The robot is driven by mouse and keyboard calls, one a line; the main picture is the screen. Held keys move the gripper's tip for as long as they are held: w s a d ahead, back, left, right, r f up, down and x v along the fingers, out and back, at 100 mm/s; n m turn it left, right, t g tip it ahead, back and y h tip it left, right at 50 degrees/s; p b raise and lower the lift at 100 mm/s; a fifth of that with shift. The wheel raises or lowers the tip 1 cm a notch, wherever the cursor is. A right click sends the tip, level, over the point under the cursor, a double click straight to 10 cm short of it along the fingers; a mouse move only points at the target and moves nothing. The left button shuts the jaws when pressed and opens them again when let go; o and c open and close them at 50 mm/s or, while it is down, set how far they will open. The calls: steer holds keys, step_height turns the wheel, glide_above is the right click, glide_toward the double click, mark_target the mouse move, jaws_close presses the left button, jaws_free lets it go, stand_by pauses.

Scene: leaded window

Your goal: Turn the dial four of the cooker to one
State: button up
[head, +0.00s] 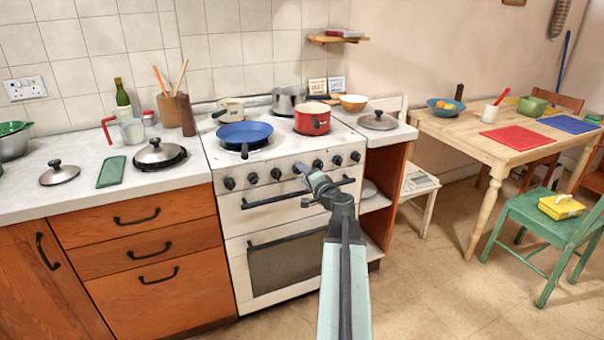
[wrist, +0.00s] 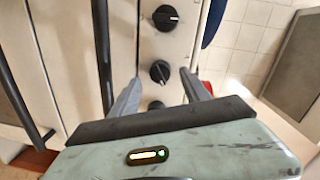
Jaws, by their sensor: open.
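The cooker (head: 285,230) is white, with a row of several black dials along its front panel. My gripper (head: 304,172) is at this row, near the middle, and covers part of it in the head view. A dark dial (head: 297,168), fourth from the left, shows just beside my gripper's tip. In the wrist view my open gripper (wrist: 159,77) has a black dial (wrist: 160,72) with a pale mark between its two fingers. I cannot tell whether the fingers touch it. Another dial (wrist: 165,17) is above it, and one more is partly hidden below. I cannot read any numbers.
Long dark oven handles (head: 265,200) run just below the dials. A blue pan (head: 244,133) and a red pot (head: 312,119) stand on the hob above. A wooden table (head: 480,150) and a green chair (head: 560,225) are at the right. The floor before the cooker is clear.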

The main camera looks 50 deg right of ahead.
steer(key=v, duration=0.5)
steer(key=shift+s+a, duration=0.15)
